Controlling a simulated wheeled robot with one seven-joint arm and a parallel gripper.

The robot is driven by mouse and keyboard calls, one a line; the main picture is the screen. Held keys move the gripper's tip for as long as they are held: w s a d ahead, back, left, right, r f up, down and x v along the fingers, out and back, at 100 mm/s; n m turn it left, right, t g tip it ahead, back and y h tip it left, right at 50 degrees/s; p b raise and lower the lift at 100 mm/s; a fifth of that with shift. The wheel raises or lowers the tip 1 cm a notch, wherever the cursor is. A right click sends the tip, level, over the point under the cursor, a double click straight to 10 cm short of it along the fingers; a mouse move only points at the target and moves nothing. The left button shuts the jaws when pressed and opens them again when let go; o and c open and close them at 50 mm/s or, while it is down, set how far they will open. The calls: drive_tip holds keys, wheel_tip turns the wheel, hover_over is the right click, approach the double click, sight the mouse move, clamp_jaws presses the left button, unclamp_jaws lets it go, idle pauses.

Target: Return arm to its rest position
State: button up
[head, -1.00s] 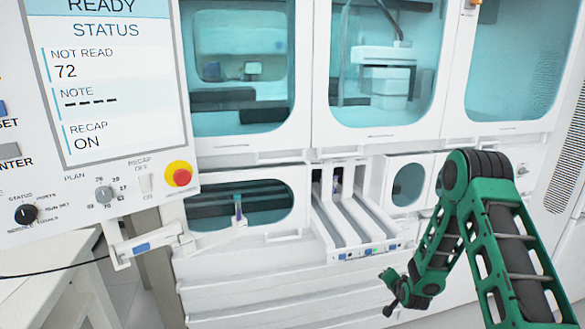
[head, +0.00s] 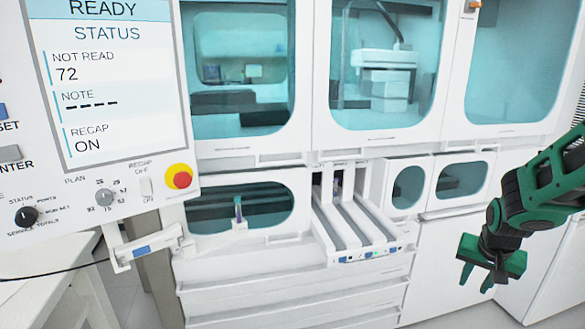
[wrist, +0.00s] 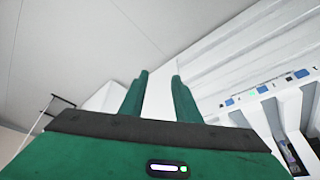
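My green arm (head: 545,190) reaches in from the right edge of the head view. My gripper (head: 476,281) hangs in the lower right, pointing down, in front of the white machine's lower panels and clear of them. In the wrist view my gripper's two green fingers (wrist: 160,98) stand apart with only pale surface showing between them, so it is open and empty. The white track unit (head: 352,232) with its sloping lanes stands left of my gripper in the head view. It also shows at the right of the wrist view (wrist: 270,95).
A control panel (head: 110,110) with a screen fills the left, with a red stop button (head: 179,177). A tube (head: 238,209) stands upright in a small white holder (head: 239,225). Windowed machine doors (head: 388,65) line the back.

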drive_tip(key=s+a+r+g, duration=0.1)
drive_tip(key=s+r, duration=0.1)
drive_tip(key=s, duration=0.6)
drive_tip(key=s+a+r+g+y, duration=0.1)
drive_tip(key=s+a+r, duration=0.1)
drive_tip(key=s, duration=0.7)
drive_tip(key=s+a+r+g+y, duration=0.1)
drive_tip(key=s+r, duration=0.2)
drive_tip(key=s, duration=0.6)
drive_tip(key=shift+s+a+r+n+g, duration=0.15)
drive_tip(key=shift+a+r+n+g, duration=0.15)
drive_tip(key=shift+a+n, duration=0.1)
drive_tip(key=shift+w+f, duration=0.25)
drive_tip(key=shift+w, duration=0.35)
drive_tip(key=shift+o, duration=0.3)
